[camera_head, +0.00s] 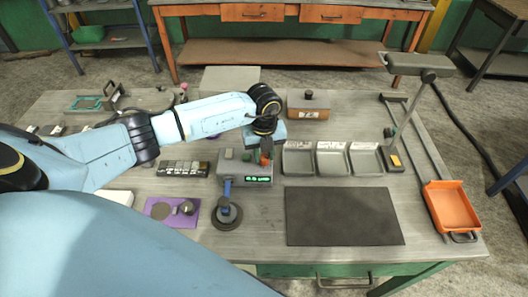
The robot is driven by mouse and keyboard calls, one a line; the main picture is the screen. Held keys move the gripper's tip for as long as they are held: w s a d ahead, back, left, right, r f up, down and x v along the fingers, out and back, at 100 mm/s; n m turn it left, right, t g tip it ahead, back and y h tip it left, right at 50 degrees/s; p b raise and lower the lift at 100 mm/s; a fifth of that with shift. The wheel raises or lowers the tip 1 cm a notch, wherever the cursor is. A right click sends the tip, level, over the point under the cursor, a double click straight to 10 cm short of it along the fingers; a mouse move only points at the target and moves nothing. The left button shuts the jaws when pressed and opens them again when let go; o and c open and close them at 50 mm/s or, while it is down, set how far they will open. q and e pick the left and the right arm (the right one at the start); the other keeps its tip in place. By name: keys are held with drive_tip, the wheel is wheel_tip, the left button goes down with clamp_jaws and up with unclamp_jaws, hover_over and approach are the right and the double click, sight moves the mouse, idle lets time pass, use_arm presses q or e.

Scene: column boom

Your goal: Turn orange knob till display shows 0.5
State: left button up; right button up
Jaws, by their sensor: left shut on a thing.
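The grey device (244,171) stands near the middle of the bench. Its small dark display (257,179) has lit green characters that look like 0.5, though they are too small to read surely. My left arm reaches in from the left, and my left gripper (266,152) points down at the top right of the device. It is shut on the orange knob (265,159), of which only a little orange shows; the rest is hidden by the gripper. My right gripper is not in view.
A blue-handled tool with a round dark base (227,212) stands in front of the device. Three grey trays (333,173) and a lamp post (406,125) are at the right. A dark mat (343,216) lies bare at front right. A purple plate (160,211) is at front left.

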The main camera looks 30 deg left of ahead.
sight(264, 157)
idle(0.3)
use_arm(q)
drive_tip(key=o, duration=1)
wheel_tip(264, 157, up, 14)
drive_tip(key=shift+f+b, duration=0.25)
drive_tip(key=shift+b, duration=0.25)
drive_tip(key=shift+f, duration=0.1)
